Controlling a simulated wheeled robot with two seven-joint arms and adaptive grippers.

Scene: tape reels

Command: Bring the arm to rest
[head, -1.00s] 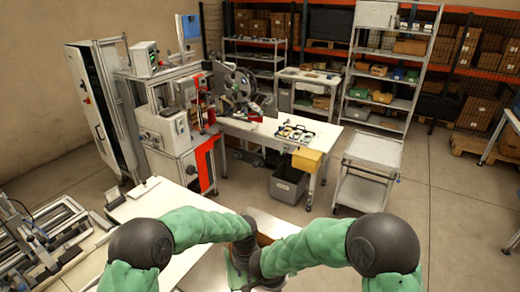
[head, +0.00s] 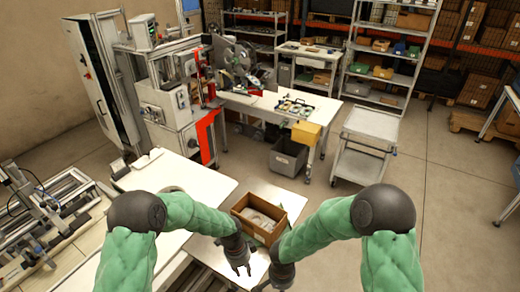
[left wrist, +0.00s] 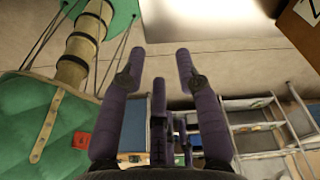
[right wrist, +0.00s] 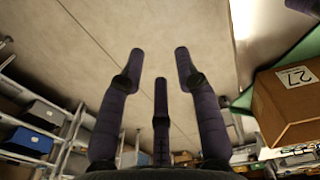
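My left gripper (head: 240,268) hangs in front of the near side of an open cardboard box. Its fingers are spread and empty in the left wrist view (left wrist: 160,53). My right gripper (head: 273,284) is just right of it, low at the bottom edge of the head view and partly cut off. In the right wrist view its fingers (right wrist: 159,52) are apart with nothing between them. Both green-sleeved arms bend inward, so the two grippers are close together but apart.
The open cardboard box (head: 271,233) holds something greyish and stands on a pale table (head: 288,196) beyond my grippers. A white bench (head: 208,186) is to the left. Farther off are a reel machine (head: 238,62), a grey bin (head: 287,158) and a cart (head: 366,152). The floor at right is clear.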

